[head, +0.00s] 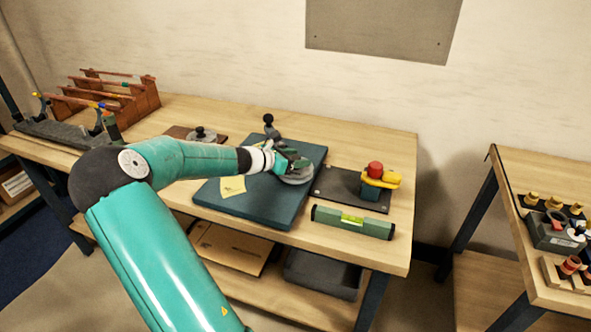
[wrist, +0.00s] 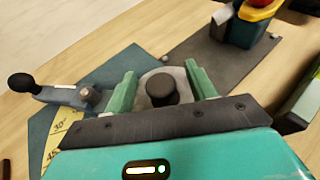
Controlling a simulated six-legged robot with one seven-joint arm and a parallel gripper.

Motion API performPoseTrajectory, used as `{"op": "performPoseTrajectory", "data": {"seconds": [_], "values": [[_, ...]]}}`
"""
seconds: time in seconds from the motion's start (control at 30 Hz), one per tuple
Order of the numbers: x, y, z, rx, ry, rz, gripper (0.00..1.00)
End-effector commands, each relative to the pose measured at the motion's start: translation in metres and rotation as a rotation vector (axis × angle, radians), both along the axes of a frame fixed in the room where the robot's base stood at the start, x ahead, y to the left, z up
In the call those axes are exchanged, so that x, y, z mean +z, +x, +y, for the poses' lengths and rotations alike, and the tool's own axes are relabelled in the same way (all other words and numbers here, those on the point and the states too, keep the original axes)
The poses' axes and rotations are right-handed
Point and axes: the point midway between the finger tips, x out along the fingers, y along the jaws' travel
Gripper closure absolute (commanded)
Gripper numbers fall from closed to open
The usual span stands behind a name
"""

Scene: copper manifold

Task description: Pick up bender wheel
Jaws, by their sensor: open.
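The bender wheel is a grey disc with a dark knob (wrist: 161,88), lying on the dark blue-green bender plate (head: 235,208). In the head view the wheel (head: 299,179) is partly covered by my gripper (head: 288,163). In the wrist view my gripper (wrist: 160,86) is open, its two green fingers on either side of the knob with gaps between. I cannot tell how far the fingertips are above the disc. A grey lever with a black ball knob (wrist: 45,88) is left of the wheel.
A yellow angle card (head: 232,186) lies on the plate. A dark mat with a red-and-yellow tool (head: 375,172) is to the right. A green level (head: 352,221) lies near the front edge. Another knobbed grey disc (head: 201,134) sits on a brown board behind my arm. A wooden rack (head: 110,95) stands back left.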

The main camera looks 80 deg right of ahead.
Motion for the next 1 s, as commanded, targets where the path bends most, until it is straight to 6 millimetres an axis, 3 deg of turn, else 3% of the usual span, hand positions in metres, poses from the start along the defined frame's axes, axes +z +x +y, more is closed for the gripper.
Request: {"op": "performPoseTrajectory", "data": {"seconds": [0.1,0.4,0.77,1.0], "values": [[0.000,0.000,0.000,0.001,0.000,0.000,0.44],[0.000,0.001,0.000,0.001,0.000,0.000,1.00],[0.005,0.001,0.000,0.000,-0.002,-0.001,1.00],[0.035,0.001,0.000,0.000,-0.004,-0.005,1.00]]}}
